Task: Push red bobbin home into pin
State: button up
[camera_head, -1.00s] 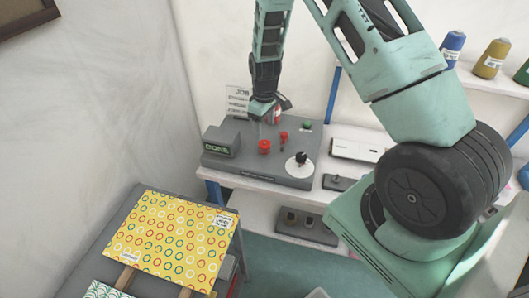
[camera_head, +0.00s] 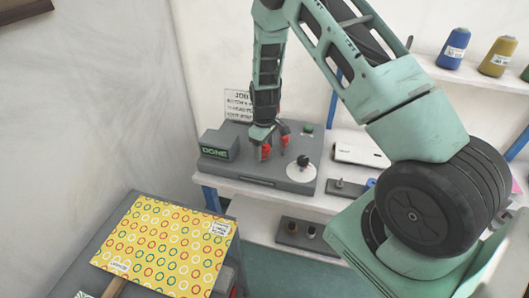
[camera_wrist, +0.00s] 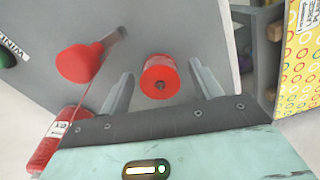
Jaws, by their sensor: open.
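In the head view my gripper (camera_head: 263,142) is low over the machine and partly covers the red bobbin (camera_head: 265,153). The pin is hidden, and I cannot tell how far down the bobbin sits.
A second red piece on a stem (camera_wrist: 80,62) stands close beside, and a labelled red spool (camera_wrist: 58,142) lies near the gripper. A white disc with a black knob (camera_head: 301,170), a green button (camera_head: 308,127) and a DONE box (camera_head: 216,146) surround the spot.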

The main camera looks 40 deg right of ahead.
jog(key=c, duration=1.2)
jog(key=shift+o, duration=0.2)
jog(key=shift+r, duration=0.1)
jog(key=shift+r, duration=0.2)
jog(key=shift+r+p, duration=1.55)
jog(key=shift+r, duration=0.6)
jog(key=shift+r, duration=0.2)
jog(key=shift+r+p, duration=1.3)
jog(key=shift+r, duration=0.7)
